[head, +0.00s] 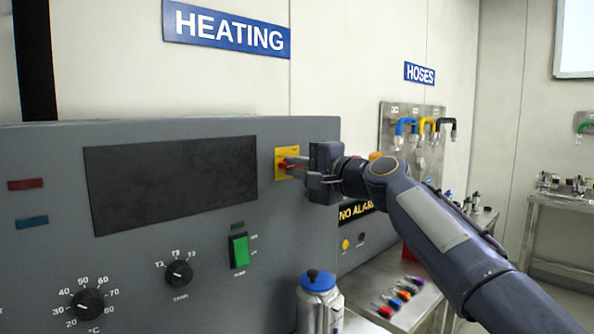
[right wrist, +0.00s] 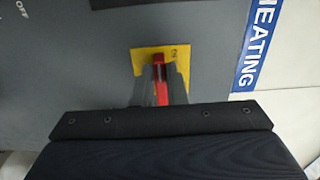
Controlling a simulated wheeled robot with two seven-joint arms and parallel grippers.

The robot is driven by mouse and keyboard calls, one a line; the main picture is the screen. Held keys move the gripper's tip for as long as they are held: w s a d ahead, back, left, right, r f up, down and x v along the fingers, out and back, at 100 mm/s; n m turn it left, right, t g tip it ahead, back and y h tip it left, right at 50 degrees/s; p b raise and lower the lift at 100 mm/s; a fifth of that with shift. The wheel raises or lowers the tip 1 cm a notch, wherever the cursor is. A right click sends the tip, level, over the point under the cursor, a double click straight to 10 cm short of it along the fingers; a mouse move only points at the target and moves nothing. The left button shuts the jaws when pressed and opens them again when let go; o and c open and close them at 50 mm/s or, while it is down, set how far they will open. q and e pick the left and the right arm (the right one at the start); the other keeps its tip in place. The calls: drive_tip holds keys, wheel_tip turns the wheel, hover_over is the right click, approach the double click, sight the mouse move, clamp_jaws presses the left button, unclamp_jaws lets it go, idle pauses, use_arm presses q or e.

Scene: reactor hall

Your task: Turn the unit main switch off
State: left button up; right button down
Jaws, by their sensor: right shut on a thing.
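The unit main switch is a red handle (right wrist: 160,75) on a yellow plate (head: 287,163), at the upper right of the grey heating panel (head: 60,260). In the right wrist view the yellow plate (right wrist: 150,58) carries small lettering, partly hidden by the fingers. My right gripper (head: 291,163) reaches the switch from the right. In the right wrist view its fingers (right wrist: 160,88) are closed on either side of the red handle. The handle's exact angle is partly covered by the fingers. My left gripper is not in view.
The panel has a dark screen (head: 172,183), a green rocker switch (head: 239,250) and knobs (head: 88,304). A metal flask with a blue lid (head: 318,300) stands in front. A hose rack (head: 412,130) hangs behind my right arm. A side table (head: 560,200) stands at right.

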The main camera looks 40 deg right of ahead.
drive_tip(key=shift+f, duration=0.1)
drive_tip(key=c, duration=1.5)
unclamp_jaws()
drive_tip(key=shift+o, duration=0.2)
drive_tip(key=s+b, duration=0.1)
drive_tip(key=s, duration=0.6)
drive_tip(key=shift+s+d, duration=0.3)
drive_tip(key=shift+s, duration=0.1)
drive_tip(key=s+a+f+n+g+y+p, duration=0.1)
drive_tip(key=s+a+f+n+g, duration=0.25)
drive_tip(key=a+f, duration=0.5)
drive_tip(key=s+a+f+n+g+y+p, duration=0.2)
drive_tip(key=s+a+f+n+g, duration=0.25)
drive_tip(key=f, duration=0.75)
drive_tip(key=s+a+f+n+g, duration=0.2)
drive_tip(key=s+a+f+n, duration=0.1)
drive_tip(key=f, duration=0.5)
drive_tip(key=s+a+f+n+g+p, duration=0.1)
drive_tip(key=s+a+f+n+g, duration=0.1)
drive_tip(key=s+a+f+n, duration=0.2)
drive_tip(key=s+a+f, duration=0.1)
drive_tip(key=s+f, duration=0.2)
drive_tip(key=f, duration=0.1)
drive_tip(key=shift+s+a+f+h+p, duration=0.2)
drive_tip(key=shift+a+h+p, duration=0.1)
drive_tip(key=shift+a+h, duration=0.1)
